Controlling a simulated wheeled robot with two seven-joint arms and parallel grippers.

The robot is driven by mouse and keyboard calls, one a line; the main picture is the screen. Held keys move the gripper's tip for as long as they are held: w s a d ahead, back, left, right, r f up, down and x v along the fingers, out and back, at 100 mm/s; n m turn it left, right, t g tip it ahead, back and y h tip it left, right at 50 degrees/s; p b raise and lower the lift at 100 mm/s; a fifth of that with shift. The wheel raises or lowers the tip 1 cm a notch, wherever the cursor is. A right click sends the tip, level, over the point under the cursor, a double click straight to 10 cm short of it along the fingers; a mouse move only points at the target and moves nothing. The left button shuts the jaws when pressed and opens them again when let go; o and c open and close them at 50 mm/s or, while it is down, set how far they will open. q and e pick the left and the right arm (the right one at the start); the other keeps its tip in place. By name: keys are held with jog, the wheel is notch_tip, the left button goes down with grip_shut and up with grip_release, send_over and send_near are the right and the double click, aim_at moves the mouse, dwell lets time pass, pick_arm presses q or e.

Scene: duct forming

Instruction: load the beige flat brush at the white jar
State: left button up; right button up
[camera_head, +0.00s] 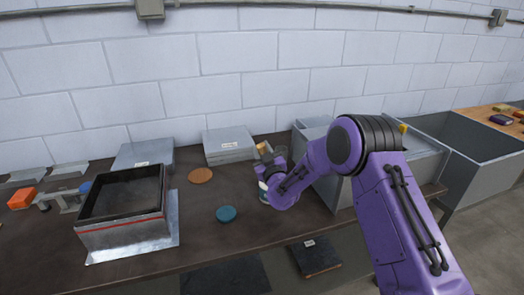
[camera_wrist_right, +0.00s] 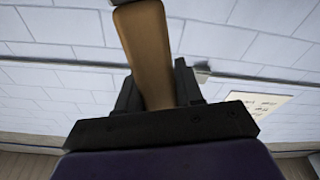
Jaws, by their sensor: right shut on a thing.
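My right gripper (camera_wrist_right: 158,88) is shut on the brown handle of the beige flat brush (camera_wrist_right: 147,45), which stands up between the fingers in the right wrist view. In the head view, a small tan end of the brush (camera_head: 264,149) shows just above my purple wrist. A white jar (camera_head: 262,189) is partly hidden behind that wrist, at its left side. I cannot tell whether the brush touches the jar; the bristles are not clearly visible. My left gripper is not in view.
A teal disc (camera_head: 226,214) and an orange-brown disc (camera_head: 200,175) lie on the dark table. An open dark-lined box (camera_head: 122,232) stands at left, with grey slabs (camera_head: 229,145) behind. Large grey ducts (camera_head: 458,140) stand at right. A clear glass (camera_head: 281,152) is close behind the brush.

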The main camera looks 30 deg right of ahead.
jog(key=shift+w, duration=0.1)
jog(key=shift+f+b, duration=0.6)
jog(key=shift+f, duration=0.05)
dwell(1.6)
notch_tip(320, 180, up, 7)
jog(key=p, duration=0.4)
jog(key=shift+f+p, duration=0.1)
jog(key=shift+p, duration=0.2)
jog(key=shift+r, duration=0.2)
jog(key=shift+r, duration=0.1)
dwell(0.3)
